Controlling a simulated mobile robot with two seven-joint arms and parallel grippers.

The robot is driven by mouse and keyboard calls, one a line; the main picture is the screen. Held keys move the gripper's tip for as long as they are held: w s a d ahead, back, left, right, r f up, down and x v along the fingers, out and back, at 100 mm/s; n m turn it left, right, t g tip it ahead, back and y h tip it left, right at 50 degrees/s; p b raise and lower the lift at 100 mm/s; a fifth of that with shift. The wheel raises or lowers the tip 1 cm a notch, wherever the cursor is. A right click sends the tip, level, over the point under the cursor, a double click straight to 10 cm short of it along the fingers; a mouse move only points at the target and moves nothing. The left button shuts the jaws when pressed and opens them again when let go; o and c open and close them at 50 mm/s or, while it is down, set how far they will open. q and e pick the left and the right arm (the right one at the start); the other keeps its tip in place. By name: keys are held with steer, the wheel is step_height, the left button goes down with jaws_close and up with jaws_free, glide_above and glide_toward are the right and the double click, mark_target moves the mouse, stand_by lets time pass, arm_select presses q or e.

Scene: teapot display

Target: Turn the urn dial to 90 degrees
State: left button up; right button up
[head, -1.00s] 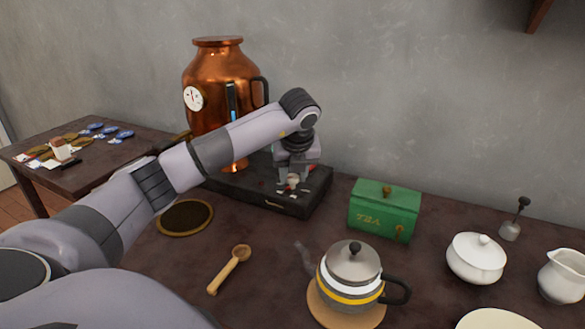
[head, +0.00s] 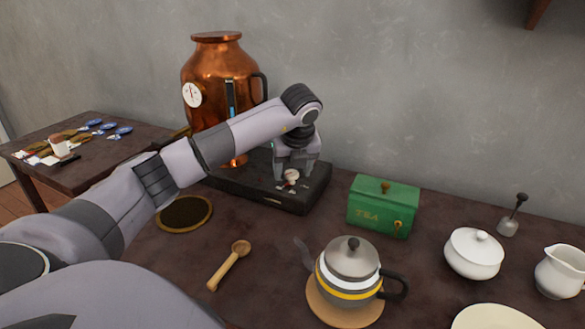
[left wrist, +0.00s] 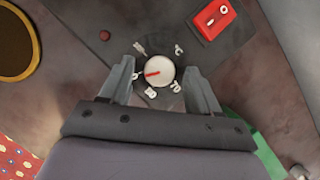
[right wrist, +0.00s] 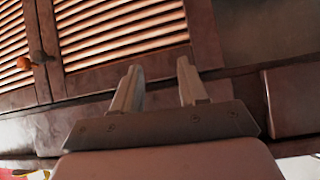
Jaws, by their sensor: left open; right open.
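The urn dial (head: 291,175) is a round white knob with a red pointer line on the black base (head: 240,190) beneath the copper urn (head: 215,85). In the left wrist view the dial (left wrist: 160,71) has white marks around it, and its pointer lies to the left, tilted slightly down. My left gripper (head: 294,178) is open over the dial, with one finger on each side of it (left wrist: 160,76). Whether the fingers touch the knob cannot be told. My right gripper (right wrist: 159,72) is open and empty, in front of slatted wooden doors.
A red switch (left wrist: 214,17) sits on the base near the dial. A green tea box (head: 383,207) stands right of the base. My left arm crosses in front of the urn.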

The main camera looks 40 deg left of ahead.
arm_select(q)
steer(key=shift+r, duration=0.1)
steer(key=v, duration=0.7)
steer(key=shift+p, duration=0.4)
